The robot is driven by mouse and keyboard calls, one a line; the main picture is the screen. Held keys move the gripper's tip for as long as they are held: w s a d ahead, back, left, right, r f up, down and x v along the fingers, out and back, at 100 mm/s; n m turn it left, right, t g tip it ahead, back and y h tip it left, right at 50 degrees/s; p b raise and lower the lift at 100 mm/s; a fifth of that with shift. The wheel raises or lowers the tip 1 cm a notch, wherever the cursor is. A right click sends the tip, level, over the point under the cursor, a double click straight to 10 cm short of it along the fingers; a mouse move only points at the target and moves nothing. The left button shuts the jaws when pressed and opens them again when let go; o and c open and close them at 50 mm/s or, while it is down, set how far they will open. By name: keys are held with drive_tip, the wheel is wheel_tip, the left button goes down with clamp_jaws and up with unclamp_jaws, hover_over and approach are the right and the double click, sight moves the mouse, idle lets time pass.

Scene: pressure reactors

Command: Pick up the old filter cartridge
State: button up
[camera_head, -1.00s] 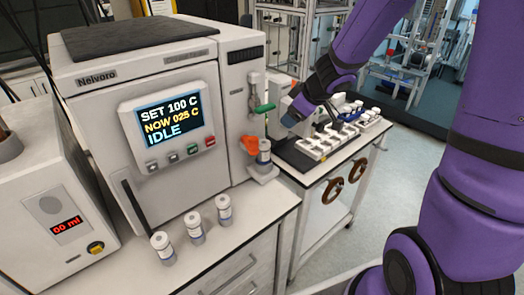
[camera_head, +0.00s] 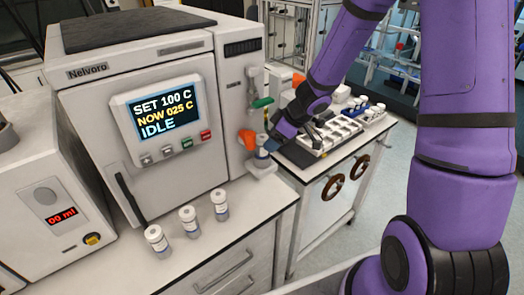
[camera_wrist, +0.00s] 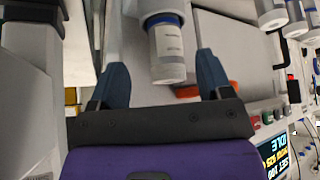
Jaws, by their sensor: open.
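A white cartridge (camera_wrist: 168,48) with a blue band and a small label sits between my fingers in the wrist view. Its upper end meets a pale fitting. In the head view, this cartridge (camera_head: 262,158) is mostly hidden at the reactor's right side, below the orange and green handles. My gripper (camera_wrist: 162,64) is open, with one dark blue finger on either side of the cartridge. Gaps show between it and both fingers. In the head view my gripper (camera_head: 272,143) is beside the holder, its fingers partly hidden.
The reactor (camera_head: 150,100) reads IDLE, 25 C. An orange handle (camera_head: 247,140) and green handle (camera_head: 261,102) are close to my gripper. Three labelled vials (camera_head: 188,221) stand on the front bench. A white rack (camera_head: 335,133) is on the cart (camera_head: 310,195) behind.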

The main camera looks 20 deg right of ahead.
sight(265, 137)
drive_tip(key=shift+w+a+f, duration=0.25)
drive_tip(key=shift+a+f, duration=0.3)
drive_tip(key=shift+a, duration=0.05)
drive_tip(key=shift+w+a+f, duration=0.25)
drive_tip(key=shift+a+f, duration=0.3)
drive_tip(key=shift+x, duration=0.95)
drive_tip(key=c, duration=1.2)
drive_tip(key=shift+r, duration=0.15)
drive_tip(key=shift+r, duration=1.25)
drive_tip(key=shift+d, duration=0.15)
drive_tip(key=shift+s+d+t+y, duration=0.2)
drive_tip(key=shift+t+y, duration=0.1)
drive_tip(key=shift+y, duration=0.1)
